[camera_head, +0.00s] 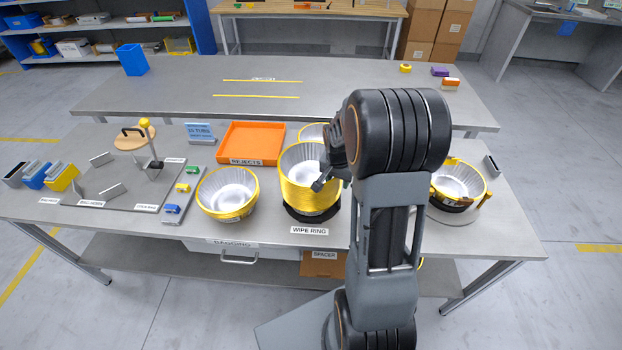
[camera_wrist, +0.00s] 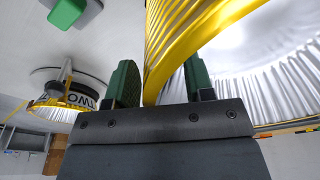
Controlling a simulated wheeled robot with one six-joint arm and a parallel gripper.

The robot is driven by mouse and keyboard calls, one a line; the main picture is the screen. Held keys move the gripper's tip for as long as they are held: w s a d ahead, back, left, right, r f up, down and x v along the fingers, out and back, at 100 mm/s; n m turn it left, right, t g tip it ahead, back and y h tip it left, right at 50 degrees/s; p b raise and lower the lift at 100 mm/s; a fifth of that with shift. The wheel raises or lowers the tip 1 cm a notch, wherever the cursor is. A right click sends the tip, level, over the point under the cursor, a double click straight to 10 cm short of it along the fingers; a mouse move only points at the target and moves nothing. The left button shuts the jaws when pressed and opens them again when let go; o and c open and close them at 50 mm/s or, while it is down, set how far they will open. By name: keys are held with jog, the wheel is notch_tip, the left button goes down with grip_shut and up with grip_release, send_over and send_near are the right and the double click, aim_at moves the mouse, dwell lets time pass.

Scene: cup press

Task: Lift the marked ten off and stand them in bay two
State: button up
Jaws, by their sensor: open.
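A stack of nested silver fluted cups with yellow rims (camera_head: 306,192) stands on the black base labelled wipe ring, at mid-table in the head view. I cannot make out a mark on it. My gripper (camera_head: 325,182) is at the stack's right edge, partly hidden by my arm. In the wrist view, my open gripper (camera_wrist: 161,78) has one green finger outside the yellow rims (camera_wrist: 172,45) and one on the silver inner side. I cannot tell if either touches. Bay two (camera_wrist: 82,100), labelled TWO, shows at the right in the head view (camera_head: 455,203), with a silver, yellow-rimmed cup in it.
Another yellow-rimmed cup stack (camera_head: 227,193) stands left of the wipe ring, and one more (camera_head: 313,131) is partly hidden behind it. An orange rejects tray (camera_head: 251,141) lies behind. A grey fixture plate (camera_head: 115,188) with a wooden-topped stand is at left.

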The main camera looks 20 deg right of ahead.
jog(key=shift+c, duration=0.2)
grip_shut()
dwell(0.3)
